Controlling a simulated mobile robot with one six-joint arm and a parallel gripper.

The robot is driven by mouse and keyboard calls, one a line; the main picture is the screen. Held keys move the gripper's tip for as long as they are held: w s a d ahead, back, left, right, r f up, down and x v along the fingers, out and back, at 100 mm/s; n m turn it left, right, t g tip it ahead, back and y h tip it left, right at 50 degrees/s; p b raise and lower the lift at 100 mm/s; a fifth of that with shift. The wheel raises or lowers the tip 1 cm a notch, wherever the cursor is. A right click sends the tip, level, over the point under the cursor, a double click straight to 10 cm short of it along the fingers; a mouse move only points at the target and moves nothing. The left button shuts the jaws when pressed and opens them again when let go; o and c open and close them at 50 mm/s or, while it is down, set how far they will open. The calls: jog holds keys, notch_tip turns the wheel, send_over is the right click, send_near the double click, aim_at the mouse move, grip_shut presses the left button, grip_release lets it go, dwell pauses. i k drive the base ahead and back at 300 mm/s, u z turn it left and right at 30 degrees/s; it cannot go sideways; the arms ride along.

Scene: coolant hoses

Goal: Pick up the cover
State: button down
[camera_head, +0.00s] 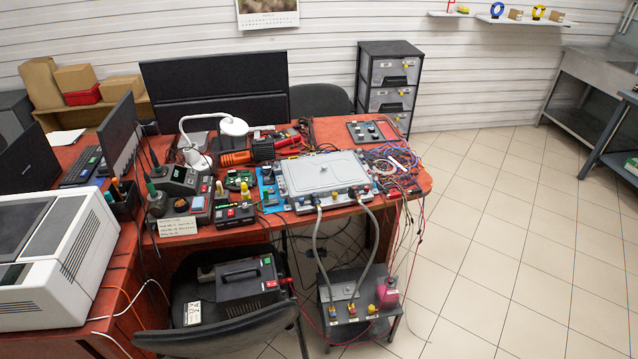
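A light grey flat cover (308,177) with rounded corners and a small raised detail near its middle lies on a grey box-shaped unit (307,204) on the red-brown desk. It looks level, and I cannot tell whether it is fastened. Two grey hoses (318,250) run from the unit's front edge down to a low cart (338,312). My gripper is not in this view.
A white lamp (232,126), soldering gear and meters (184,180) crowd the desk left of the cover. Tangled wires (393,163) lie to its right. A chair (235,328) holding a dark device (247,279) stands in front. The tiled floor (500,230) at right is clear.

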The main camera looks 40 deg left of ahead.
aim_at(324, 173)
jog(key=z, duration=0.05)
jog(key=k, duration=1.35)
jog(key=u, duration=1.25)
jog(key=i, duration=1.4)
